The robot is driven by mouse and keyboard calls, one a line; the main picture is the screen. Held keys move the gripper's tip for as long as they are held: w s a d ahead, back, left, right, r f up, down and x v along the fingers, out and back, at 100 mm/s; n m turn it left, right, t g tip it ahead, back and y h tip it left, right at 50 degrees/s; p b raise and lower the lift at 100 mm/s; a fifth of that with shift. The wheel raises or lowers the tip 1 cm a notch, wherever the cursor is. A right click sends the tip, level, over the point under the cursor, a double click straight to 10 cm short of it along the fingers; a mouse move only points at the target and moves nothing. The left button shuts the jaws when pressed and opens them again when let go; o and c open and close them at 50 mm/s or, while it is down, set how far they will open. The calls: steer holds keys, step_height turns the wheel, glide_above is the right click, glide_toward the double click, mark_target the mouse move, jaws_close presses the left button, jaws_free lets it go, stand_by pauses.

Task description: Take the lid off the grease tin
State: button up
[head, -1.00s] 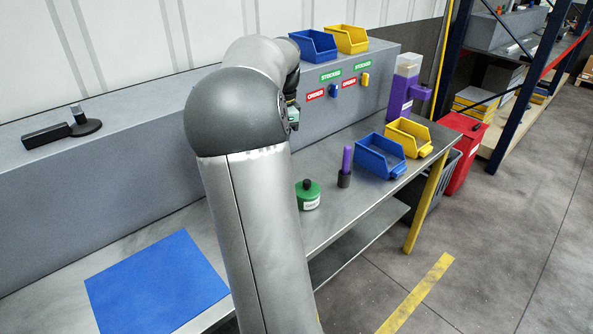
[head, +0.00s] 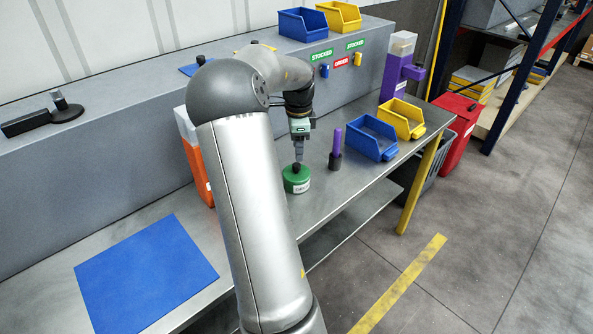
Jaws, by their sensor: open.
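The grease tin (head: 301,187) is a short green round tin with a white label on its side, standing upright on the metal bench. Its green lid (head: 291,174) is on top, with a dark knob (head: 296,168) in the middle. My gripper (head: 298,160) points down directly above the tin, with its fingertips at or just over the knob. The fingers are open; whether they touch the knob is too small to tell.
A dark holder with a purple stick (head: 336,149) stands close right of the tin. Blue (head: 373,141) and yellow (head: 403,121) bins lie farther right. An orange container (head: 194,160) stands left, behind my arm. A blue mat (head: 145,273) lies on clear bench at the left.

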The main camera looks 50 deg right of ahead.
mark_target(297, 164)
steer(key=f, duration=0.5)
steer(key=shift+a+f+p, duration=0.1)
steer(key=shift+a+p, duration=0.15)
steer(key=shift+p, duration=0.15)
jaws_close()
